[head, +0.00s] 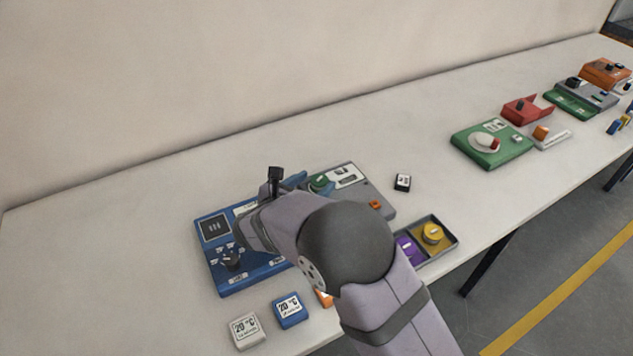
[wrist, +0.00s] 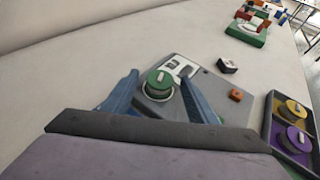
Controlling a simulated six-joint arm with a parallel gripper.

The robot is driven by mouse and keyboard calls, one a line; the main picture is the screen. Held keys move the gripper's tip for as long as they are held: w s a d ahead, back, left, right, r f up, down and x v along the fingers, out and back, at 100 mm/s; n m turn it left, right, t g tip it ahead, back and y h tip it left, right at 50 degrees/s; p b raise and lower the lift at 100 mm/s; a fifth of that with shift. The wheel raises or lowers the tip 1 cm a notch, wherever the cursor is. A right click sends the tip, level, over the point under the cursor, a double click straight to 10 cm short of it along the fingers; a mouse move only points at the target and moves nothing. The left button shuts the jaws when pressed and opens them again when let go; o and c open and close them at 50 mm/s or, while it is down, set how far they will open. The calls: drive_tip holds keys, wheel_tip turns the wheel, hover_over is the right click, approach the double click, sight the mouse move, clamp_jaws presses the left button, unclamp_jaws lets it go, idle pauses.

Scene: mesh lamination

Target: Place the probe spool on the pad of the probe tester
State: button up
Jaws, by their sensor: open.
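A green spool (wrist: 159,84) with a white bar on top sits on the left end of a grey device (wrist: 212,108), which may be the probe tester. The spool also shows in the head view (head: 320,183). My gripper (wrist: 160,79) is open, with one blue finger on each side of the spool in the wrist view. Whether the fingers touch it I cannot tell. In the head view my arm hides most of the gripper. A yellow spool (head: 432,233) and a purple spool (head: 408,249) lie in a tray. Which spool is the probe one is not readable.
The dark two-part tray (head: 456,241) is at the table's front edge. A blue device (head: 211,262) with a dark knob stands left, partly behind my arm. Blue (head: 290,310) and white (head: 246,331) labelled blocks lie in front. A small black block (head: 402,183) lies right of the grey device.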

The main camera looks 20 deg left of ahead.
drive_tip(key=b+v, duration=0.1)
drive_tip(key=v, duration=0.9)
drive_tip(key=shift+s+r, duration=0.15)
drive_tip(key=shift+s, duration=0.1)
drive_tip(key=shift+d, duration=0.1)
